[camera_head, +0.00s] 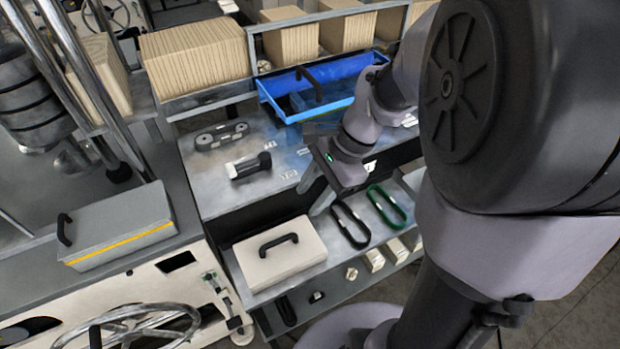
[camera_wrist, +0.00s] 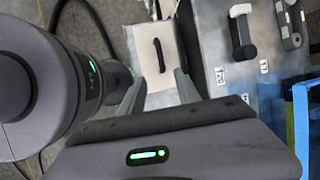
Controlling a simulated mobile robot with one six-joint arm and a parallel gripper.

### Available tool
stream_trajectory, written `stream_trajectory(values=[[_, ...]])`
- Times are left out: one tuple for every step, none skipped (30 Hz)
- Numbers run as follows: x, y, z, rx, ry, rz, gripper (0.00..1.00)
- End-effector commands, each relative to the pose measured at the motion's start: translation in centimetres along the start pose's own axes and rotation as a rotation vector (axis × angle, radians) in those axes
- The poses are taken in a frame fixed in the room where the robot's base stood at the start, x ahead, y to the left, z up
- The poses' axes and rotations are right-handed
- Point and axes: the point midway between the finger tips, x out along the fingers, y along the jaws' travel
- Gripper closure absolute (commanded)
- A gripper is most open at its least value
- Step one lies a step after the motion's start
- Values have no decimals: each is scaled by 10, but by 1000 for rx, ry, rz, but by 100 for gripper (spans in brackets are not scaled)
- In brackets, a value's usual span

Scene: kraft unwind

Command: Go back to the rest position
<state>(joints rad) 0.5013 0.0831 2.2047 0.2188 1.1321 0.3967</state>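My gripper (camera_head: 309,200) hangs over the front edge of the grey bench, above the lower shelf, in the head view. In the wrist view its two fingers (camera_wrist: 158,88) stand apart with nothing held between them. The white box with a black handle (camera_head: 280,252) sits on the lower shelf, to the left of and below my gripper. It also shows beyond the fingers in the wrist view (camera_wrist: 149,52). My arm fills the right side of the head view.
A blue tray (camera_head: 335,88) stands on the bench behind my gripper. A black-and-white handled tool (camera_head: 250,166) lies to the left. A black loop (camera_head: 350,226) and a green loop (camera_head: 387,205) lie close to my gripper. A grey box (camera_head: 118,226) stands at left.

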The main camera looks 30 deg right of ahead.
Motion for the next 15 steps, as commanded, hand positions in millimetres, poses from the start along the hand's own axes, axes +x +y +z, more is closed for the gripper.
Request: stream_trajectory(values=[[-4, 0, 0, 1, 0, -1, 61], [-5, 0, 0, 1, -1, 0, 61], [-5, 0, 0, 1, -1, 0, 61], [-5, 0, 0, 1, -1, 0, 61], [-5, 0, 0, -3, 1, -1, 61], [-3, 2, 4, -32, 9, -3, 61], [-2, 4, 10, -78, 24, -8, 61], [0, 8, 18, -148, 47, -14, 61], [3, 16, 32, -271, 84, -27, 61], [6, 25, 44, -380, 119, -38, 61], [8, 34, 55, -494, 153, -51, 61], [12, 46, 68, -642, 198, -69, 61], [14, 56, 76, -745, 229, -82, 61], [16, 64, 83, -841, 261, -96, 61], [19, 75, 90, -955, 296, -114, 61]])
